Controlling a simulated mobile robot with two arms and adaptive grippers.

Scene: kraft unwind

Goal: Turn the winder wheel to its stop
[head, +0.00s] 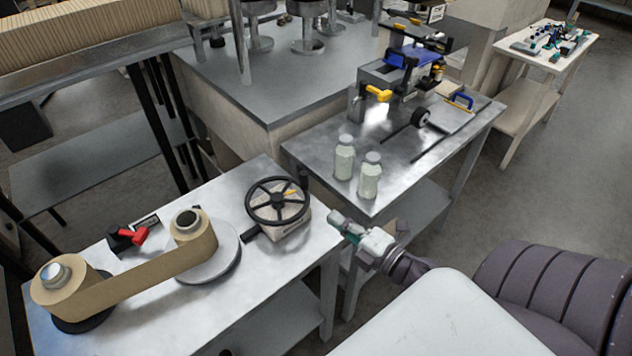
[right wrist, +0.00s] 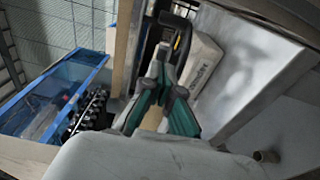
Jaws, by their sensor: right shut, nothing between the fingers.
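The black winder wheel (head: 278,201) with spokes sits on a pale box (head: 284,226) at the right end of the near metal table. My right gripper (head: 338,220) is to the right of the wheel, by the table's right edge, apart from the wheel in the head view. It is shut and empty. In the right wrist view its green-and-grey fingers (right wrist: 160,98) point toward part of the dark wheel rim (right wrist: 172,28) and the pale box (right wrist: 203,62). The gap between fingertips and rim is hard to judge. My left gripper is not in view.
Kraft paper runs between a left roll (head: 66,296) and a right roll (head: 194,245) on the near table (head: 180,318). A red-handled device (head: 128,237) stands behind it. Two jars (head: 344,160) stand on the table behind. Open floor lies right.

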